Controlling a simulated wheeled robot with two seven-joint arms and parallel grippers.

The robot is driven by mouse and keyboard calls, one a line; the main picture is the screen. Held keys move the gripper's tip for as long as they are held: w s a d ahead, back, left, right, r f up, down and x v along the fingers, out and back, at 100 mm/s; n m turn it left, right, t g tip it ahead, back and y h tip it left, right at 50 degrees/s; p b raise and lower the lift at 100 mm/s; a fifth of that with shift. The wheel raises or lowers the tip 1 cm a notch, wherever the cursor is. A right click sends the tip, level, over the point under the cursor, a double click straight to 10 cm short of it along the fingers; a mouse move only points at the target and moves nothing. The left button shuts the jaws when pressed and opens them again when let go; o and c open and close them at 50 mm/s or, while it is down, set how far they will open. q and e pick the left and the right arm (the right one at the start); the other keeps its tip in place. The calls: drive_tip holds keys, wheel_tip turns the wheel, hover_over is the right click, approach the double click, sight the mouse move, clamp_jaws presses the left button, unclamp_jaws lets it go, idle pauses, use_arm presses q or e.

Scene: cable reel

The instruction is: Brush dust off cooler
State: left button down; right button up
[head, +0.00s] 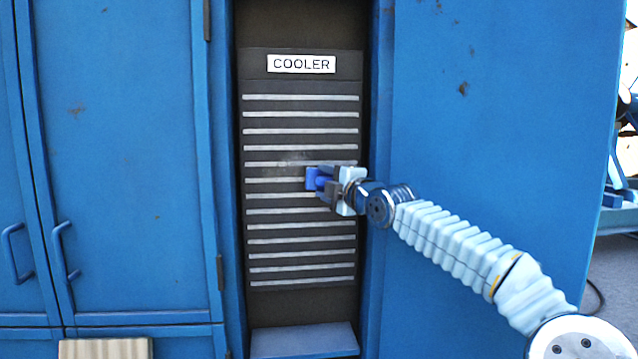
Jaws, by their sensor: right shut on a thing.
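The cooler (300,225) is a dark panel with several pale horizontal slats, set in a narrow recess of a blue cabinet. A white label (301,64) at its top reads COOLER. A faint pale patch of dust (290,158) shows on the slats at mid height. My right gripper (322,182) reaches in from the right and is shut on a small blue thing (312,179), likely the brush. The blue thing is in front of the slats, just below and right of the dust patch. I cannot tell whether it touches them. My left gripper is not in view.
A closed blue door with handles (62,250) is at the left. A wide blue door panel (490,110) stands right of the recess, behind my right arm. A blue ledge (304,340) lies below the cooler. A wooden piece (105,348) shows at the bottom left.

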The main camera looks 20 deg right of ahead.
sight(307, 172)
drive_tip(key=shift+d, duration=0.95)
drive_tip(key=shift+s+r+h, duration=0.15)
drive_tip(key=shift+r+h, duration=0.15)
drive_tip(key=shift+r, duration=0.95)
drive_tip(key=shift+a, duration=1)
drive_tip(key=shift+w+a+f, duration=0.1)
drive_tip(key=shift+w+a, duration=0.15)
drive_tip(key=shift+a, duration=0.45)
drive_tip(key=shift+w+a, duration=0.3)
drive_tip(key=shift+a, duration=0.35)
drive_tip(key=shift+w+a+f, duration=0.1)
drive_tip(key=shift+w+a, duration=0.15)
drive_tip(key=shift+a, duration=0.45)
drive_tip(key=shift+w+a+b, duration=0.4)
drive_tip(key=shift+w+a, duration=0.05)
drive_tip(key=shift+a, duration=1.15)
drive_tip(key=shift+w+a+b, duration=0.45)
drive_tip(key=shift+w+a, duration=0.05)
drive_tip(key=shift+a, duration=1.1)
drive_tip(key=shift+w+a+b, duration=0.4)
drive_tip(key=shift+w+a, duration=0.05)
drive_tip(key=shift+a, duration=1.15)
